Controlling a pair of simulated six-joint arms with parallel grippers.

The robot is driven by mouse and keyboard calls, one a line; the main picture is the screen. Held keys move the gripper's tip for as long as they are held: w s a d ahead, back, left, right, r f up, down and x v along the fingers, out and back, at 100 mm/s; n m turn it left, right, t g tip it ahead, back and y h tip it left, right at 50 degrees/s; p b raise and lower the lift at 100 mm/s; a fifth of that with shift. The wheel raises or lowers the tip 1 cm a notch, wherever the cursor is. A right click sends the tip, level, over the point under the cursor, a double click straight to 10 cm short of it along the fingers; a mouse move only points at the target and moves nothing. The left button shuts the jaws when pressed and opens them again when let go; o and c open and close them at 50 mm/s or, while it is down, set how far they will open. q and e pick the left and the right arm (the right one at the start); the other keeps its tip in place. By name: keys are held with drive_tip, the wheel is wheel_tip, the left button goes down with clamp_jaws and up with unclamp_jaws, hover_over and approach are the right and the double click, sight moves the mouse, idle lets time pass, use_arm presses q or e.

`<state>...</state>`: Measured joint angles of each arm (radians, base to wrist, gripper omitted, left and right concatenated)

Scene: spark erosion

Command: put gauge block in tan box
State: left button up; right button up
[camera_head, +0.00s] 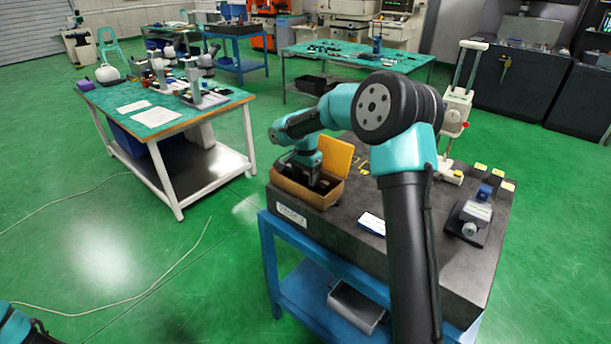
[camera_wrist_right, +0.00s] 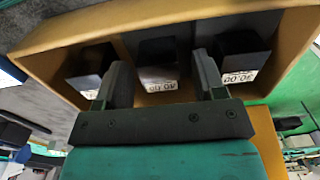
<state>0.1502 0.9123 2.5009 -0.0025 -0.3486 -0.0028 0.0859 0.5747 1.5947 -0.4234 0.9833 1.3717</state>
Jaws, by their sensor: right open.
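The tan box (camera_head: 293,196) stands open at the left end of the dark surface plate, a yellow-orange panel (camera_head: 335,156) upright at its back. In the right wrist view the tan box (camera_wrist_right: 65,32) holds three dark blocks with pale number labels: a left one (camera_wrist_right: 92,62), a middle one (camera_wrist_right: 158,72) and a right one (camera_wrist_right: 240,62). My right gripper (camera_head: 316,184) points down into the box. In the wrist view its fingers (camera_wrist_right: 160,75) are open, one on each side of the middle block, with visible gaps. My left gripper is out of view; only a bit of my left arm shows.
The surface plate (camera_head: 460,270) also bears a blue-and-white item (camera_head: 372,223), a small dark vise-like device (camera_head: 470,215), several small yellow-topped pieces (camera_head: 480,168) and a tall white stand (camera_head: 457,105). A green-topped workbench (camera_head: 160,115) stands apart on the left.

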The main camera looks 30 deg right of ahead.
sight(305, 175)
wheel_tip(305, 175, up, 13)
drive_tip(key=shift+r, duration=0.15)
idle(0.5)
idle(0.4)
